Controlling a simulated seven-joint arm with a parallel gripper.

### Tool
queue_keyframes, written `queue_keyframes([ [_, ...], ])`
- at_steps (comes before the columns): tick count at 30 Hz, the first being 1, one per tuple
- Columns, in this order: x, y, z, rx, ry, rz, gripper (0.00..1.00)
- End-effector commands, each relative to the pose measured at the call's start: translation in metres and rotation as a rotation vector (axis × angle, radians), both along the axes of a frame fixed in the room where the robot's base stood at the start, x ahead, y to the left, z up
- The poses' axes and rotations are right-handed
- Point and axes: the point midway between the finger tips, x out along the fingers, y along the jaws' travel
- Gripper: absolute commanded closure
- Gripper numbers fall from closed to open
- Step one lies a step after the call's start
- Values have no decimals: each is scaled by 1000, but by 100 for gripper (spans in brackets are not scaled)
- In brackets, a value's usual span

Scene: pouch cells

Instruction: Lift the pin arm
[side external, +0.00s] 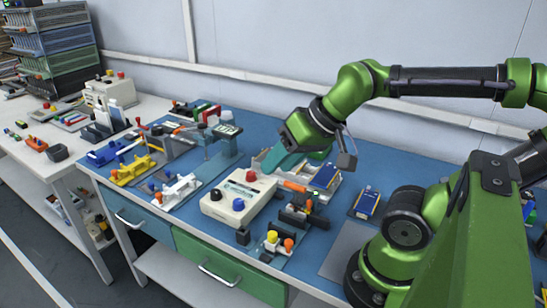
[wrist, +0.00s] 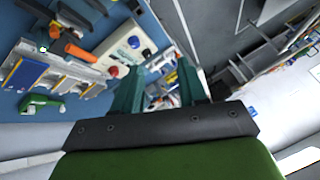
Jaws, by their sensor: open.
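My gripper (side external: 274,162) has teal fingers and hangs above the blue bench, just behind the white instrument box. In the wrist view its two fingers (wrist: 158,82) stand apart with nothing between them. A small dark fixture (side external: 303,212) with an orange grip (side external: 295,186) sits right of the white box; I cannot tell for sure which part is the pin arm. An orange grip (wrist: 78,51) beside dark parts also shows at upper left in the wrist view, apart from the fingers. Blue pouch cells (side external: 325,177) lie in a pale tray behind the fixture.
The white box (side external: 238,200) with red and blue knobs stands in front of my gripper. A small stand with yellow and orange knobs (side external: 275,243) is near the front edge. Yellow and white fixtures (side external: 137,168) fill the left. A grey plate (side external: 345,252) lies bare at right.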

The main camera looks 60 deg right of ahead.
Motion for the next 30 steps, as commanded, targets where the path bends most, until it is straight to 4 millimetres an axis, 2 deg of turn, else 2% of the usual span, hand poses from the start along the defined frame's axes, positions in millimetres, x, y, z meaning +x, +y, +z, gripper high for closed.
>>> queue_keyframes([
  [4, 21, -30, -7, -4, 100, -86, 58],
  [7, 36, -63, -10, -37, 222, -83, 58],
  [12, 49, -122, -14, -76, 441, 61, 58],
  [15, 51, -142, -11, -78, 519, 191, 58],
  [20, 47, -141, 3, -87, 536, 361, 58],
  [23, 44, -138, 2, -85, 538, 409, 58],
  [26, 44, -136, -5, -86, 537, 423, 58],
  [30, 43, -131, -27, -85, 538, 423, 58],
])
